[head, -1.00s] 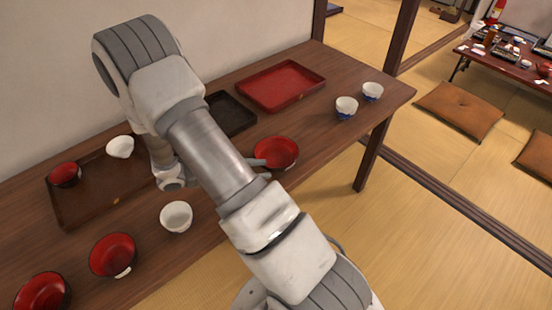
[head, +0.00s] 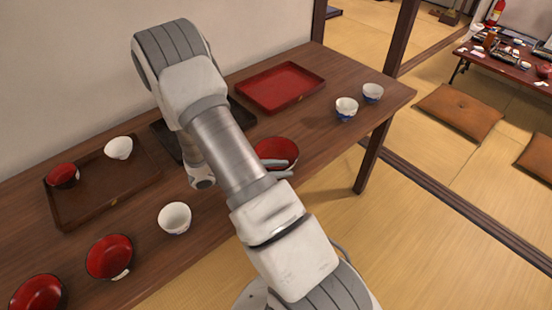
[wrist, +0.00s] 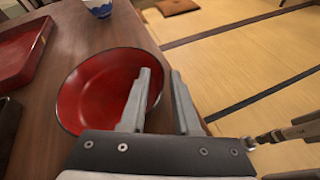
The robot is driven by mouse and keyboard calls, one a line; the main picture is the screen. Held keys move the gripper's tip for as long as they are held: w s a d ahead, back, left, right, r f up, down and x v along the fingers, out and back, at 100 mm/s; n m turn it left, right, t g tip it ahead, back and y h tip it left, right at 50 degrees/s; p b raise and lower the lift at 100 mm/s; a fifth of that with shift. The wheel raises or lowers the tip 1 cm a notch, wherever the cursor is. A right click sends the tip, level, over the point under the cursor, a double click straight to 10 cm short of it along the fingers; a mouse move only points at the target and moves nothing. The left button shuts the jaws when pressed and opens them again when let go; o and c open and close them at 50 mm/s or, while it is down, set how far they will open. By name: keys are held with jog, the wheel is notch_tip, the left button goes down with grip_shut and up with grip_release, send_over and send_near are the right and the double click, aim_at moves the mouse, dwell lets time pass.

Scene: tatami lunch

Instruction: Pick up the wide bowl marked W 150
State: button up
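A wide red bowl with a dark outside (head: 276,149) stands on the wooden table, partly hidden by my arm in the head view. It fills the left middle of the wrist view (wrist: 92,92). My gripper (wrist: 160,74) is open at its near right rim: the left finger overlaps the red inside, the right finger is outside the rim. Whether the fingers touch it cannot be told. Two more red bowls, one (head: 109,256) with a pale tag and one (head: 38,294) at the corner, stand front left. No W 150 marking is readable on any bowl.
A white cup (head: 174,218) stands left of my arm. A brown tray (head: 92,206) holds a small red bowl (head: 62,175) and a white cup (head: 118,148). A red tray (head: 254,97) lies behind the bowl; two blue-white cups (head: 346,109) stand right. The table's front edge is close to the bowl.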

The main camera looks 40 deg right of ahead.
grip_shut()
dwell(1.2)
